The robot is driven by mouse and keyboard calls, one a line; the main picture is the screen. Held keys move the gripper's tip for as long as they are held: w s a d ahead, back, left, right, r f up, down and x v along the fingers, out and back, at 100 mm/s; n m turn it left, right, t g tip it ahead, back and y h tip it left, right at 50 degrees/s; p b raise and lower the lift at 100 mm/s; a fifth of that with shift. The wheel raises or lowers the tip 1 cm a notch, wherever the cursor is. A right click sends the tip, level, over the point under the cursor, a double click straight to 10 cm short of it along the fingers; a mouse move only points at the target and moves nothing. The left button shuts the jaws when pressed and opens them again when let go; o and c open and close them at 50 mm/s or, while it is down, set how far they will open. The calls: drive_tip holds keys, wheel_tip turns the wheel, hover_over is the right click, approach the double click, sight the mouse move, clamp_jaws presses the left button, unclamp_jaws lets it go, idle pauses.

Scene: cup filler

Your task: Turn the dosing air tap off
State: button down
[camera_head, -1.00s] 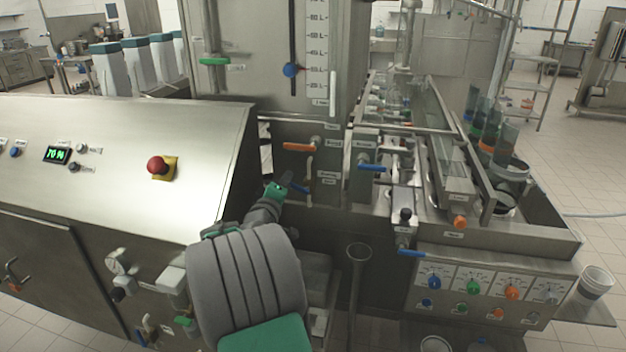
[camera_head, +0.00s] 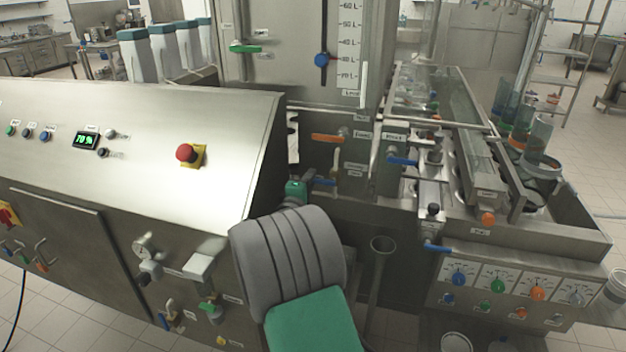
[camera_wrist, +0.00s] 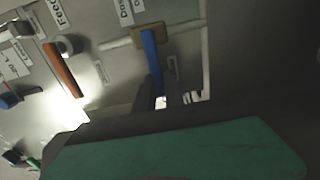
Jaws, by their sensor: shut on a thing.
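The dosing air tap has a blue lever (camera_wrist: 151,62) in the wrist view, by a partly cut-off label that starts "Dos". The lever runs lengthwise down toward my gripper (camera_wrist: 168,101), whose dark fingers are closed at its lower end. In the head view the blue lever (camera_head: 323,182) shows low on the machine's panel, beside a pale vertical pipe.
An orange lever (camera_head: 327,138) sits just above; it also shows in the wrist view (camera_wrist: 65,70). Another blue lever (camera_head: 402,160) is to the right. The steel cabinet (camera_head: 264,185) with a red emergency button (camera_head: 186,153) stands close left of my arm.

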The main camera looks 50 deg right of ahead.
drive_tip(key=shift+f, duration=0.2)
drive_tip(key=c, duration=1.4)
unclamp_jaws()
drive_tip(key=shift+r, duration=0.1)
drive_tip(key=shift+c, duration=0.2)
drive_tip(key=b+v, duration=0.1)
drive_tip(key=v, duration=0.7)
